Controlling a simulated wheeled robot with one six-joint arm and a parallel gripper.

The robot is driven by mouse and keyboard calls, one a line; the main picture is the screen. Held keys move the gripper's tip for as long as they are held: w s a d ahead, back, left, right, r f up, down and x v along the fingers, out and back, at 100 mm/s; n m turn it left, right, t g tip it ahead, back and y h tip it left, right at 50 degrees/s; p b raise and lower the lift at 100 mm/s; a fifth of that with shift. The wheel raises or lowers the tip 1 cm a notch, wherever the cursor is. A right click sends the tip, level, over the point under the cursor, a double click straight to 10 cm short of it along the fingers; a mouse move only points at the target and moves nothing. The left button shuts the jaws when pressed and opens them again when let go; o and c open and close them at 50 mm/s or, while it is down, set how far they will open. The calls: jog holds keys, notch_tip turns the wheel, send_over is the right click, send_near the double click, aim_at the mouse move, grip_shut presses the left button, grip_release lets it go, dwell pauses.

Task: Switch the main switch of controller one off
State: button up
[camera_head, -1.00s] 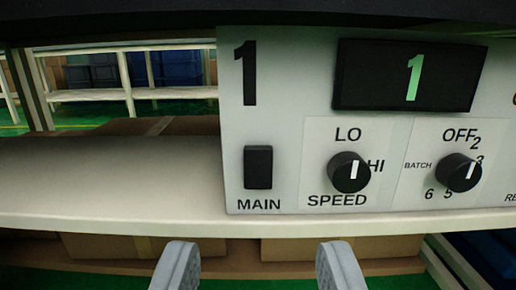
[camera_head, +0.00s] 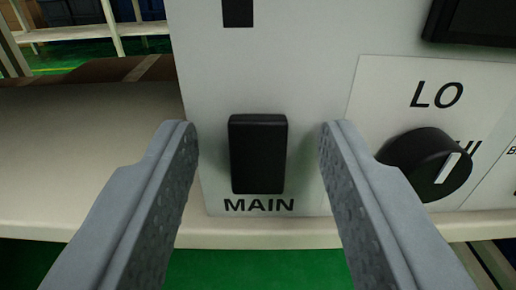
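The main switch (camera_head: 258,154) is a black upright rocker on the white front panel of controller one (camera_head: 290,60). The word MAIN is printed below it. My gripper (camera_head: 257,128) is open and empty, one grey finger on each side of the switch in the picture. The fingers look apart from the switch; how far they are from the panel I cannot tell. Which way the rocker is tilted is hard to make out. The controller's display (camera_head: 480,22) is only partly in view and its lit area is out of frame.
The black speed knob (camera_head: 428,163) stands out from the panel just right of my right fingertip, its pointer tilted up and right. The controller stands on a pale shelf (camera_head: 85,160), bare at the left. A cardboard box (camera_head: 105,69) and another rack lie behind.

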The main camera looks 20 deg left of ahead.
grip_shut()
jog(key=shift+s+f+t+y, duration=0.1)
jog(key=shift+f+t+y, duration=0.2)
jog(key=shift+t, duration=0.6)
jog(key=shift+f+t+y, duration=0.25)
jog(key=shift+t+y, duration=0.05)
jog(key=shift+t, duration=0.6)
grip_release()
